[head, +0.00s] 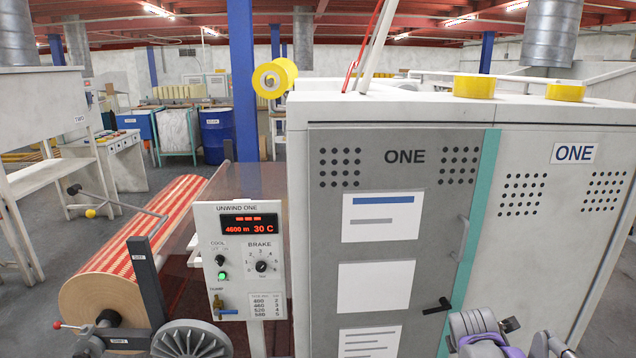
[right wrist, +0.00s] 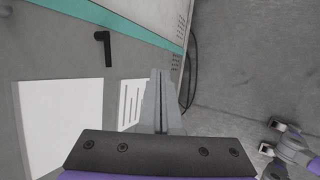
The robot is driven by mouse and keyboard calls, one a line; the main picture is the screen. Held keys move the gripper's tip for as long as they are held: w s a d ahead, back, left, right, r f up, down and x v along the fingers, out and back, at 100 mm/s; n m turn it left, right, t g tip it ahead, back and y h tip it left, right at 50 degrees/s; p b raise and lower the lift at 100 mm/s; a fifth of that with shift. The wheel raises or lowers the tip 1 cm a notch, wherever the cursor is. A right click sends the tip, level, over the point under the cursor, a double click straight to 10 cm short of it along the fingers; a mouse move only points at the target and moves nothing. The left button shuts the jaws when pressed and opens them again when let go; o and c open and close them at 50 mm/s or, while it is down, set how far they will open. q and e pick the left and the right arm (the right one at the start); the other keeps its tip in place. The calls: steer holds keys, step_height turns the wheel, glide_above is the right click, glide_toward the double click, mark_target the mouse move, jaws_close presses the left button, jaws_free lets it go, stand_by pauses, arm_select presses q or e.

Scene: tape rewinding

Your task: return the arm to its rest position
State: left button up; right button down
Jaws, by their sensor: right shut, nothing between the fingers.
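My right arm, grey and purple, comes in at the bottom right of the head view in front of the grey cabinet (head: 395,240) marked ONE. In the right wrist view my right gripper (right wrist: 158,85) has its two grey fingers together with nothing between them. It is in front of the lower part of the cabinet door, beside a white sheet with black lines (right wrist: 132,103). The black door handle (right wrist: 103,48) is up and left of the fingertips and apart from them. I do not see my left gripper in the head view.
A panel (head: 240,260) marked UNWIND ONE and a red-striped roll (head: 150,235) stand left of the cabinet. Yellow tape rolls (head: 474,86) lie on the cabinet top. Bare grey floor (right wrist: 240,60) shows beside the right gripper, with a dark cable (right wrist: 190,70) near the cabinet's edge.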

steer(key=s+a+m+y+p, duration=0.1)
steer(key=s+a+m+p, duration=0.1)
steer(key=s+a+m, duration=0.3)
steer(key=s+a+f+m+y+p, duration=0.1)
steer(key=s+a+m, duration=0.4)
steer(key=s, duration=0.8)
steer(key=s+a+f+m+y+p, duration=0.1)
steer(key=s+a+m+y+p, duration=0.1)
steer(key=s+a+m, duration=0.4)
steer(key=s+m, duration=0.2)
steer(key=s, duration=0.1)
steer(key=shift+g+p, duration=0.35)
steer(key=shift+g, duration=0.05)
steer(key=shift+d, duration=0.1)
